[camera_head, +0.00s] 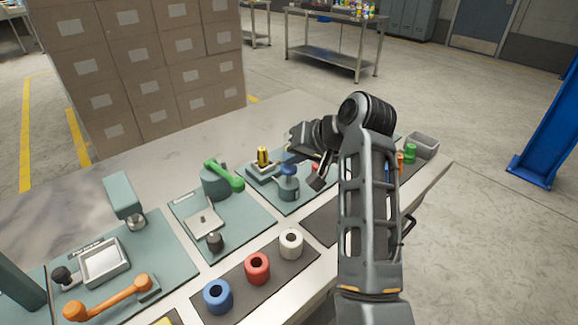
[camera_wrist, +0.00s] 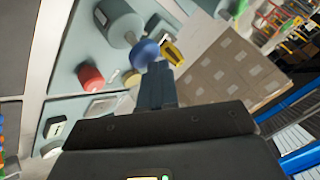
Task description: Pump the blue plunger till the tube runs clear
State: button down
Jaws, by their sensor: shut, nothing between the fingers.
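The blue plunger (camera_head: 288,170) stands on top of a grey-green pump body (camera_head: 289,189) on a teal board. In the wrist view its blue round head (camera_wrist: 145,52) is just beyond my fingertips. My gripper (camera_head: 293,157) is shut and empty, close above the plunger head. In the wrist view the closed fingers (camera_wrist: 157,72) overlap the edge of the blue head; I cannot tell if they touch it. No tube can be made out clearly, so I cannot tell what is in it.
A yellow cylinder (camera_head: 262,156) stands in a holder left of the pump. A green lever (camera_head: 224,175) is farther left. A red knob (camera_wrist: 90,78) shows beside the pump. Stacked cartons (camera_head: 150,60) stand behind.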

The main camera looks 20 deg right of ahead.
aim_at(293, 168)
jog(key=shift+f+b, duration=0.3)
jog(key=shift+f, duration=0.85)
dwell(1.0)
jog(key=shift+r, duration=0.15)
jog(key=shift+r+p, duration=1.55)
jog(key=shift+p, duration=0.3)
notch_tip(293, 168, up, 5)
jog(key=p, duration=0.4)
jog(key=shift+r+p, duration=0.1)
jog(key=shift+p, duration=0.3)
